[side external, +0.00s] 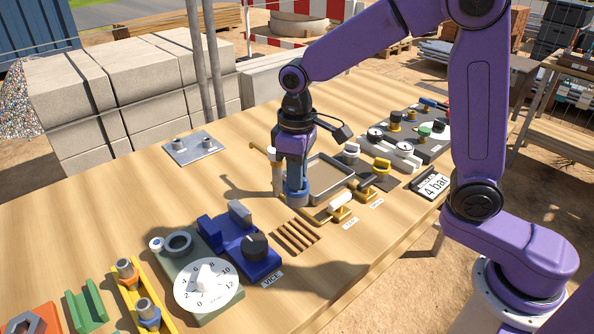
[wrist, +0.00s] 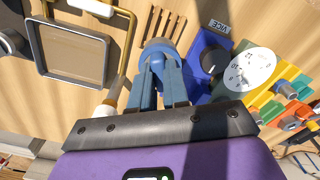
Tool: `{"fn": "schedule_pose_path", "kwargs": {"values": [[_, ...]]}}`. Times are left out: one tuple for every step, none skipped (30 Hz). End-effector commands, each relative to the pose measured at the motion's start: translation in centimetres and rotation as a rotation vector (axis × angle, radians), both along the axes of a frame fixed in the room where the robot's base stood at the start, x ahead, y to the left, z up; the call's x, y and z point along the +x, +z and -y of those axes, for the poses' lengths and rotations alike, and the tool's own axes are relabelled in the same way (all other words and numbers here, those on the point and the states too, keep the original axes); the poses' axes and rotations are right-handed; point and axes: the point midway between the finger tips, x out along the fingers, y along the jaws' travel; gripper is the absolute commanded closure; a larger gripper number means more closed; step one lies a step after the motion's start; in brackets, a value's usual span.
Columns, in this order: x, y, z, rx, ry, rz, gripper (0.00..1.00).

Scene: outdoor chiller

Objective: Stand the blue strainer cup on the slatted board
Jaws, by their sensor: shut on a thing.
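The blue strainer cup (side external: 297,193) is between the fingers of my gripper (side external: 295,178), which is shut on it. The cup looks about upright; its exact height above the table is hard to tell. In the wrist view the cup (wrist: 158,46) shows just beyond the fingertips of my gripper (wrist: 162,72), which cover part of it. The slatted board (side external: 298,237) lies flat and bare on the table, nearer the camera than the cup in the side view. In the wrist view the slatted board (wrist: 166,22) is just beyond the cup.
A blue vice (side external: 245,245) stands left of the board, with a numbered dial (side external: 205,285) beyond it. A shallow grey tray (side external: 328,178) and brass pipework with a white-handled valve (side external: 340,203) lie to the right. A copper-coloured upright pipe (side external: 276,172) stands close beside my gripper.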

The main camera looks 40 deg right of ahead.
Motion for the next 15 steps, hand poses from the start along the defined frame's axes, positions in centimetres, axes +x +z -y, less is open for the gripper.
{"fn": "schedule_pose_path", "kwargs": {"values": [[0.0, -0.2, 0.0, 0.0, 0.0, -0.001, 1.0], [0.0, -0.3, 0.0, 0.0, 0.0, -0.001, 1.0], [0.0, -0.6, 0.0, -0.001, 0.0, -0.003, 1.0], [0.0, -0.8, 0.0, -0.001, 0.0, -0.003, 1.0], [0.0, -1.1, 0.0, -0.001, 0.0, -0.003, 1.0], [-0.1, -1.5, 0.0, -0.002, 0.0, -0.004, 1.0], [0.0, -1.8, 0.0, -0.002, 0.0, -0.003, 1.0], [0.0, -2.1, 0.0, -0.001, 0.0, -0.003, 1.0], [-0.1, -2.5, 0.0, -0.002, 0.0, -0.003, 1.0], [-0.1, -2.9, 0.0, -0.002, 0.0, -0.003, 1.0], [-0.1, -3.2, 0.0, -0.002, 0.0, -0.004, 1.0], [0.0, -3.5, 0.0, -0.002, 0.0, -0.003, 1.0], [0.0, -3.8, 0.0, -0.001, 0.0, -0.003, 1.0], [0.0, -4.0, 0.0, -0.002, 0.0, -0.003, 1.0], [0.0, -4.3, 0.0, -0.001, 0.0, -0.003, 1.0]]}}
